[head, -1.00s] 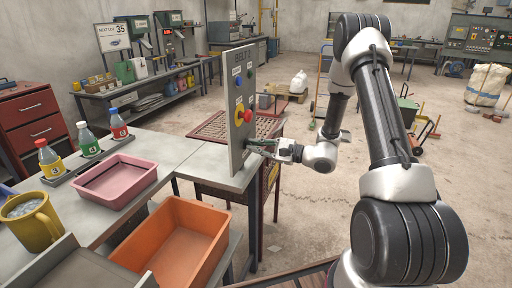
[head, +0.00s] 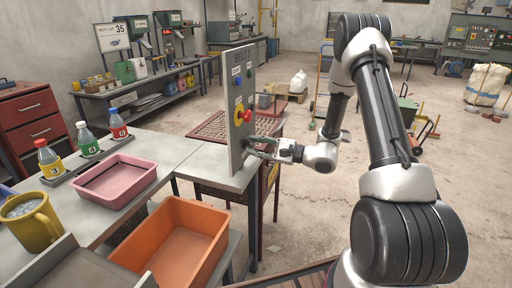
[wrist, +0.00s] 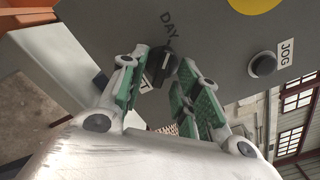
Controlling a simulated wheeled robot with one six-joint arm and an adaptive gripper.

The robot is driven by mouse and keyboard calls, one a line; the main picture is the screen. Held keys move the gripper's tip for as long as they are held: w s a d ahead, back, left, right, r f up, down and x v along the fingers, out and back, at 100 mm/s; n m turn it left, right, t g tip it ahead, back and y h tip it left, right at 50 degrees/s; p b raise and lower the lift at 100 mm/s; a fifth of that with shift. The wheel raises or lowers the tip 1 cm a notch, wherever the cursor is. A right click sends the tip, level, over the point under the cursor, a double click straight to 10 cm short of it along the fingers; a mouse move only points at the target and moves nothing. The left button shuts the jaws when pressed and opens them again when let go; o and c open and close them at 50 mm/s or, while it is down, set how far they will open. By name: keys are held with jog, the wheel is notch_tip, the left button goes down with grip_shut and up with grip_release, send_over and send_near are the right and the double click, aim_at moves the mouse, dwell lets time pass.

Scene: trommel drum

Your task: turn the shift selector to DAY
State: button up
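The shift selector (wrist: 160,65) is a black rotary knob with a pale pointer line on a grey control panel (head: 238,110). In the wrist view the DAY label is above it, and another label ending in T is at its lower left, partly hidden by a finger. The pointer line seems to lie between pointing up and slightly right, not clearly at either label. My gripper (wrist: 155,88) is open, its green-padded fingers on either side of the knob; I cannot tell whether they touch it. In the head view my gripper (head: 270,149) is at the panel's lower part, hiding the knob.
A black JOG button (wrist: 263,64) sits right of the selector. A red button (head: 247,116) on yellow and a blue button (head: 238,81) are higher on the panel. An orange bin (head: 222,238) and a pink tray (head: 118,180) are left of the panel.

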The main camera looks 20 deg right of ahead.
jog(key=v, duration=1.1)
jog(key=shift+s+d, duration=0.2)
jog(key=shift+d, duration=0.1)
jog(key=s+a+f+n+g+h, duration=0.1)
jog(key=s+f+n+g+h, duration=0.15)
jog(key=s+g, duration=1.05)
jog(key=s+d+r+n+t+h, duration=0.2)
jog(key=s+d+r+n+h, duration=0.7)
jog(key=s+r, duration=0.35)
jog(key=s+a+r+n+t+h, duration=0.1)
jog(key=a+r+n+t+h, duration=0.2)
jog(key=r, duration=0.6)
jog(key=shift+s+r+n+t, duration=0.35)
jog(key=shift+n+t, duration=0.4)
jog(key=shift+t, duration=0.15)
